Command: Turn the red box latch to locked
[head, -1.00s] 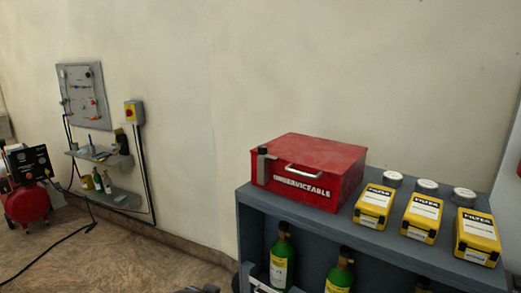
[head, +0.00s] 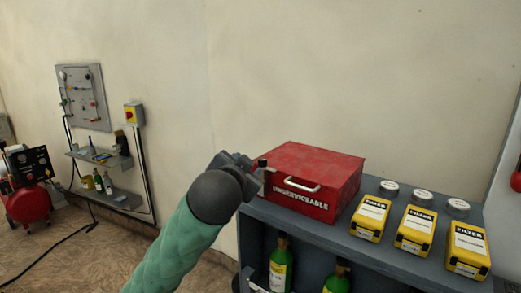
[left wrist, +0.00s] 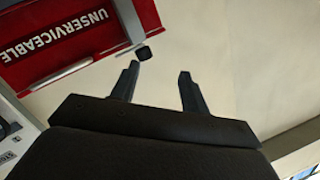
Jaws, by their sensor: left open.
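The red box (head: 325,165), lettered "UNSERVICEABLE", sits on the left end of the grey shelf unit (head: 250,212) with a silver handle on its front. Its latch (head: 262,163), a grey bar with a black end, is at the box's front left corner, partly hidden by my gripper in the head view. My left gripper (head: 250,163) is open and empty beside the latch. In the left wrist view the latch's black end (left wrist: 143,53) lies just beyond the open fingertips (left wrist: 158,72), nearer the left finger; I cannot tell whether they touch. My right gripper is not in view.
Several yellow filter boxes (head: 414,232) and round grey-topped cans (head: 421,197) stand right of the red box. Green bottles (head: 280,265) stand on the lower shelf. A wall shelf (head: 100,158) and a red compressor (head: 27,200) are at the left, away from my arm.

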